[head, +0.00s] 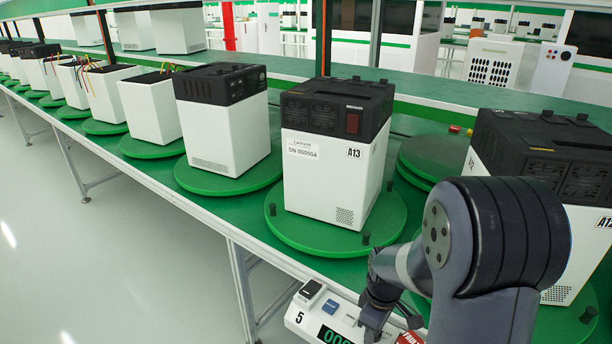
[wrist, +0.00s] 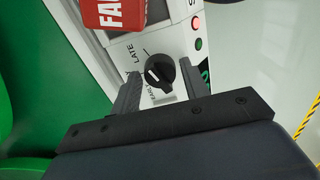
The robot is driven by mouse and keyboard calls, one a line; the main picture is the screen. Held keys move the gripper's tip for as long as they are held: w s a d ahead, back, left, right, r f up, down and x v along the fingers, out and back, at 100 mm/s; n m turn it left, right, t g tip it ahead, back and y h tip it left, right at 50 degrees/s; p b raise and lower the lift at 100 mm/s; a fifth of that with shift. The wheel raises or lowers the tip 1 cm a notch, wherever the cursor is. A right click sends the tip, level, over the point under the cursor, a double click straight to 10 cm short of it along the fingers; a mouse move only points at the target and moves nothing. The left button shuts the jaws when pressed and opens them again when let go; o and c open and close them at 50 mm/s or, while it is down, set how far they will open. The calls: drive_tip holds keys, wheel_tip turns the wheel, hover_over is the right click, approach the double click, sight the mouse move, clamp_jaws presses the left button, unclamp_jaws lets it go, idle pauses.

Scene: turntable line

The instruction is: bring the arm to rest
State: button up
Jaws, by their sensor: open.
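My gripper (head: 372,312) is low at the front edge of the line, over a white control box (head: 300,318) marked 5. In the wrist view my gripper (wrist: 158,78) is open, with one finger on each side of a black rotary knob (wrist: 160,70). The knob has a white pointer mark and lies between labels reading LATE and EARLY. I cannot tell whether the fingers touch it. The knob is hidden behind my gripper in the head view.
A red FAIL block (wrist: 113,14) is close beside the knob. A white unit labelled A13 (head: 325,175) stands on a green turntable (head: 300,238) just behind my gripper. Another unit (head: 540,150) is at right, partly behind my arm. Open floor (head: 120,270) lies at left.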

drive_tip(key=n, duration=0.4)
drive_tip(key=shift+n, duration=0.3)
drive_tip(key=n, duration=0.5)
idle(0.5)
